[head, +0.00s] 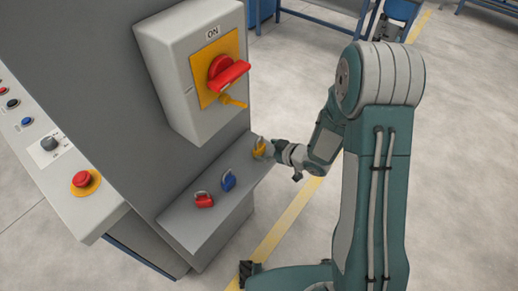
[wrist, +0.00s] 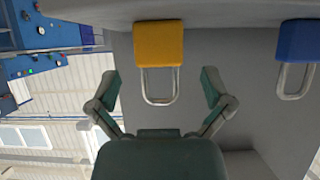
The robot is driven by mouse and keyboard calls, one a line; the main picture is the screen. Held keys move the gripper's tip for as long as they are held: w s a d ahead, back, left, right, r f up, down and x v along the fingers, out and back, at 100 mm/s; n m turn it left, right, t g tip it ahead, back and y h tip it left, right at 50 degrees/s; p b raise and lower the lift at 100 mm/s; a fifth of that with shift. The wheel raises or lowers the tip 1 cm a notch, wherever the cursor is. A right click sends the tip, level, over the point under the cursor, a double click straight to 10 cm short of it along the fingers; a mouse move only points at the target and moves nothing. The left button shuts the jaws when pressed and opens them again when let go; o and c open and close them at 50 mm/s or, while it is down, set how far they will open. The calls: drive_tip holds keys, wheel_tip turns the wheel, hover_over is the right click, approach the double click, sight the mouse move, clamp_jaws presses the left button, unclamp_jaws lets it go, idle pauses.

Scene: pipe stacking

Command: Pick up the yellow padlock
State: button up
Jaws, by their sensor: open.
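The yellow padlock (head: 258,150) stands on a narrow grey shelf (head: 222,215), at the shelf's right end in the head view. My gripper (head: 283,158) is close beside it, coming from the right. In the wrist view the yellow padlock (wrist: 159,44) appears upside down, with its silver shackle pointing toward my gripper (wrist: 160,95). The two fingers are spread apart, one on each side of the shackle, with gaps between them and it. The gripper is open and empty.
A blue padlock (head: 228,181) and a red padlock (head: 204,200) stand on the same shelf to the left. A switch box (head: 165,60) with a red handle (head: 228,75) is mounted above. A sloped button panel (head: 60,150) lies at left. Floor is open behind my arm.

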sight(260, 147)
drive_tip(key=x, duration=0.2)
drive_tip(key=shift+w+a+f, duration=0.15)
drive_tip(key=shift+w+f, duration=0.05)
drive_tip(key=shift+w+a+f, duration=0.2)
drive_tip(key=shift+a, duration=0.2)
drive_tip(key=shift+d, duration=0.1)
drive_tip(key=c, duration=1.2)
drive_tip(key=shift+r, duration=0.1)
drive_tip(key=shift+r, duration=0.25)
wheel_tip(260, 147, up, 3)
drive_tip(key=shift+s+r, duration=0.1)
drive_tip(key=shift+s, duration=0.1)
drive_tip(key=s+a+r, duration=0.2)
drive_tip(key=s+r, duration=0.1)
drive_tip(key=s, duration=0.1)
drive_tip(key=s+a+r, duration=0.5)
drive_tip(key=s+r, duration=0.1)
drive_tip(key=s, duration=0.1)
drive_tip(key=shift+s+a+r, duration=0.1)
drive_tip(key=shift+s+a, duration=0.05)
drive_tip(key=shift+s, duration=0.15)
